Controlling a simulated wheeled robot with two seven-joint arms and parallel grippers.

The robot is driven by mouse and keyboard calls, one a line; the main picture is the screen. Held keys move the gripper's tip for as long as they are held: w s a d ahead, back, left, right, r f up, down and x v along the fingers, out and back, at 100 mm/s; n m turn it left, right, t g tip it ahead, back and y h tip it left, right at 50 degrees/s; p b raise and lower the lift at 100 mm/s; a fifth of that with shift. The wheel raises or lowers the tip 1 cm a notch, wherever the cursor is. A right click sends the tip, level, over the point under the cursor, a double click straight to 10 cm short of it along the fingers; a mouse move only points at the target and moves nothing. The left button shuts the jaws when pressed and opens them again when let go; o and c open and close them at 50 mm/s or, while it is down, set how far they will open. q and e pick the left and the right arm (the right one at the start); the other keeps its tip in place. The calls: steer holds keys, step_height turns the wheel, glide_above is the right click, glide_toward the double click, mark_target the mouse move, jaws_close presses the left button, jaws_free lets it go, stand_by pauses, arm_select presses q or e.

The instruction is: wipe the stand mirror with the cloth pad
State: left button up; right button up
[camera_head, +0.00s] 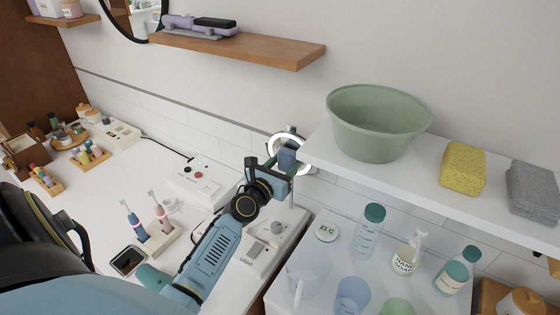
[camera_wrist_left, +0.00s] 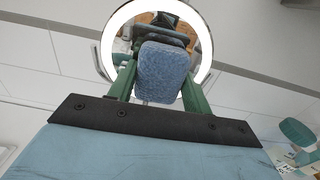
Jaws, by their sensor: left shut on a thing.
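The stand mirror (camera_head: 273,143) is round with a bright white ring, on a thin stand at the back of the white counter. In the left wrist view its lit ring (camera_wrist_left: 202,73) surrounds the view of the pad. My left gripper (camera_head: 284,165) is in front of the mirror, shut on a blue cloth pad (camera_head: 287,157). In the left wrist view the pad (camera_wrist_left: 163,72) sits between the green fingers and covers the lower middle of the mirror glass. I cannot tell whether the pad touches the glass. My right gripper is not in view.
A white shelf (camera_head: 330,152) with a green basin (camera_head: 378,125), yellow sponge (camera_head: 463,168) and grey sponge (camera_head: 533,190) is close right of the gripper. Below stand bottles and cups. A toothbrush holder (camera_head: 153,240) and socket box (camera_head: 199,182) are left of my arm.

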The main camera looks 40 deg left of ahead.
mark_target(276, 148)
arm_select(q)
steer(key=a, duration=0.2)
steer(key=a+r, duration=0.1)
steer(key=a, duration=0.1)
steer(key=shift+s+a+r, duration=0.15)
steer(key=shift+a, duration=0.25)
steer(key=shift+d+p, duration=0.7)
steer(key=shift+d, duration=1.4)
steer(key=d, duration=0.2)
steer(key=w+d+p, duration=0.1)
steer(key=d, duration=0.1)
